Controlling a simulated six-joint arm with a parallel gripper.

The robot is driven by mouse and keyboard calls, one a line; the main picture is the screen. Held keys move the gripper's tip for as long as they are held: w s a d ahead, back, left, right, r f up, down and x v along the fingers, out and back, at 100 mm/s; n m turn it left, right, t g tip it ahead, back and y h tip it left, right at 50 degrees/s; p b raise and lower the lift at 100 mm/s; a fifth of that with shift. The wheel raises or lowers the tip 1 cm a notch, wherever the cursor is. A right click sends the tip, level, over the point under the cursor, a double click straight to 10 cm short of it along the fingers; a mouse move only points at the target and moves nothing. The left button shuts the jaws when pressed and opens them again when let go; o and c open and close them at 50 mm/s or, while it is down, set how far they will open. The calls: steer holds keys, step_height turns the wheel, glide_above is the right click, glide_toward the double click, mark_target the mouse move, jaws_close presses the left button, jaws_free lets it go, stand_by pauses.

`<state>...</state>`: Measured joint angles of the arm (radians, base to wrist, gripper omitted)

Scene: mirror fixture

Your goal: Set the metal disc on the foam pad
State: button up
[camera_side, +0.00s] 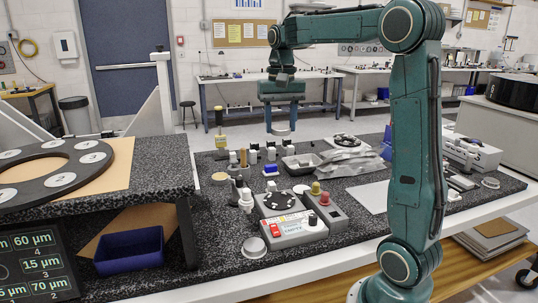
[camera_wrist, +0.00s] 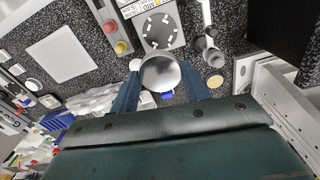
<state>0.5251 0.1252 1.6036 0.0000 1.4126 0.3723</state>
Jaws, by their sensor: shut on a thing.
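My gripper (camera_side: 282,118) is shut on a shiny metal disc (camera_side: 281,132), held in the air above the back part of the speckled bench. In the wrist view the disc (camera_wrist: 160,73) sits between the two fingertips of my gripper (camera_wrist: 161,84). A flat pale square (camera_side: 369,196) lies on the bench to the right in the side view and at the upper left in the wrist view (camera_wrist: 60,54). It looks like the foam pad, though its material cannot be told. The disc is well apart from it.
A raised black ring (camera_side: 55,172) is at left.

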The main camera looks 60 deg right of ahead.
steer(key=s+d+f, duration=0.2)
steer(key=d+f, duration=0.1)
steer(key=d, duration=1.1)
glide_above(302, 189)
step_height(302, 189, down, 16)
steer(key=shift+f, duration=0.1)
steer(key=shift+f, duration=2.1)
steer(key=shift+f, duration=0.15)
steer(key=o, duration=1)
